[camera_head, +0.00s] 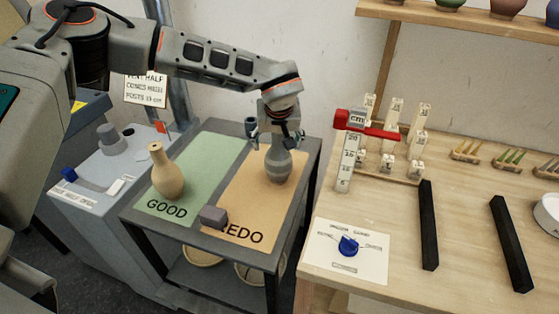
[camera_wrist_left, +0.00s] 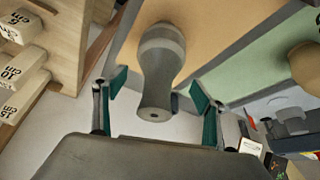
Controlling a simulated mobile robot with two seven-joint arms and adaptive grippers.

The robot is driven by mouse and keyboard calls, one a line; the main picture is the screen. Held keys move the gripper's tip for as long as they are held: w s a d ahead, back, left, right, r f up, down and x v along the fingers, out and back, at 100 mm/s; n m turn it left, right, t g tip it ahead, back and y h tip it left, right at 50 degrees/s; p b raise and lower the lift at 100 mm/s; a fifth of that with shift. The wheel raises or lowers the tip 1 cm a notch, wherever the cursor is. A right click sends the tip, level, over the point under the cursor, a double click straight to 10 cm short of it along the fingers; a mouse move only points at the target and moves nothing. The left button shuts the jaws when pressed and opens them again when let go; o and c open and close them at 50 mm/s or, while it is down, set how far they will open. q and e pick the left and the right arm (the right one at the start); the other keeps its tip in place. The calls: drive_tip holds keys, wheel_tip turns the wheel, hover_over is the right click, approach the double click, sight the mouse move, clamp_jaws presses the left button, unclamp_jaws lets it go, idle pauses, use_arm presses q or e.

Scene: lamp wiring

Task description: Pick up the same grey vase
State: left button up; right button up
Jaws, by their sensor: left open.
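The grey vase (camera_head: 278,166) stands upright on the orange REDO half (camera_head: 230,208) of the small dark table. A paler band runs around its body. My left gripper (camera_head: 277,138) is above it with the fingers down around the neck. In the left wrist view the vase (camera_wrist_left: 161,60) lies between the spread teal fingertips (camera_wrist_left: 158,88), with visible gaps on the sides. The gripper is open; it does not grip the vase. The gripper hides part of the neck and rim in the head view. My right gripper is not in view.
A tan vase (camera_head: 167,172) stands on the green GOOD half (camera_head: 213,150). To the right is a wooden bench (camera_head: 385,200) with a red-topped cm gauge (camera_head: 350,150), labelled posts and black bars (camera_head: 428,225).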

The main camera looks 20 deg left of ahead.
use_arm(q)
drive_tip(key=x, duration=0.5)
drive_tip(key=shift+d, duration=0.2)
drive_tip(key=shift+c, duration=0.4)
drive_tip(key=c, duration=1.5)
drive_tip(key=shift+r, duration=0.1)
